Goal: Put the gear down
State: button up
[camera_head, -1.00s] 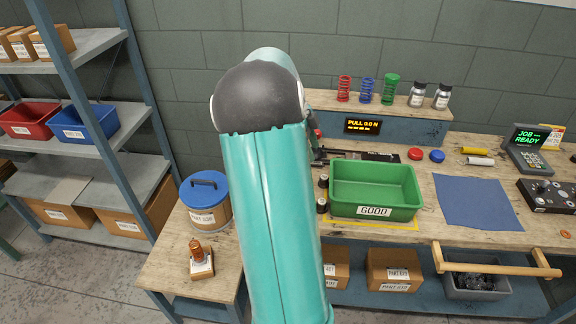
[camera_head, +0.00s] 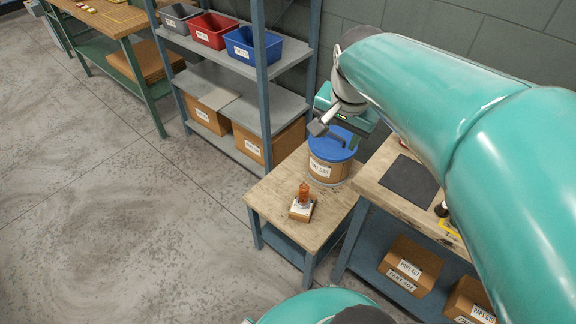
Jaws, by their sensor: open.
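My gripper (camera_head: 337,132) is at the upper middle of the head view, just above or in front of the blue lid of a drum (camera_head: 327,170). Its jaws are open, and I see nothing held between them. I cannot make out a gear anywhere in this view. The closest small part is an orange-brown upright piece (camera_head: 304,192) on a pale labelled block (camera_head: 301,211). It stands on the small wooden side table (camera_head: 275,212), left of and nearer than the drum. I cannot tell what it is.
Bare wood surrounds the block on the side table. A shelf with a blue bin (camera_head: 253,45) and a red bin (camera_head: 211,30) stands behind. The floor at left is clear.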

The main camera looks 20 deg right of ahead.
jog(key=s+a+n+t, duration=0.1)
jog(key=s+a+n, duration=0.2)
jog(key=a+n, duration=0.2)
jog(key=s+a+n+t+y, duration=0.1)
jog(key=s+a+n, duration=0.2)
jog(key=a+n, duration=0.2)
jog(key=a, duration=0.3)
jog(key=shift+s+f+n+t, duration=0.3)
jog(key=shift+s+n, duration=0.05)
jog(key=shift+n, duration=0.05)
